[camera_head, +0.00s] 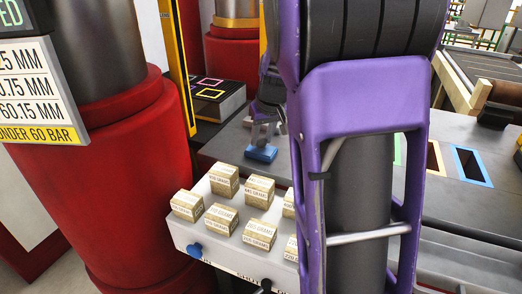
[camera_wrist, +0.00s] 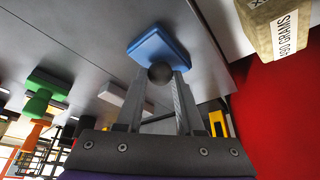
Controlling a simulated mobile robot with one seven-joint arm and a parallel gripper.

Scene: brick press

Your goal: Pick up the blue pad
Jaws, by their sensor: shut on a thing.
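The blue pad (camera_head: 261,153) is a flat square block at the dark bench, behind the row of gram-labelled blocks. In the wrist view the blue pad (camera_wrist: 152,42) shows a dark round knob (camera_wrist: 160,73) on its near face. My gripper (camera_head: 263,132) is directly above the pad in the head view. In the wrist view my gripper (camera_wrist: 161,82) has its two fingertips closed on either side of the knob. I cannot tell whether the pad touches the bench or is slightly clear of it.
Gram-labelled blocks (camera_head: 259,192) stand on a white panel (camera_head: 222,247) in front. A red column (camera_head: 120,180) is at the left. Green (camera_wrist: 38,104) and white (camera_wrist: 120,98) pieces show in the wrist view. A blue-outlined slot (camera_head: 472,166) lies on the right.

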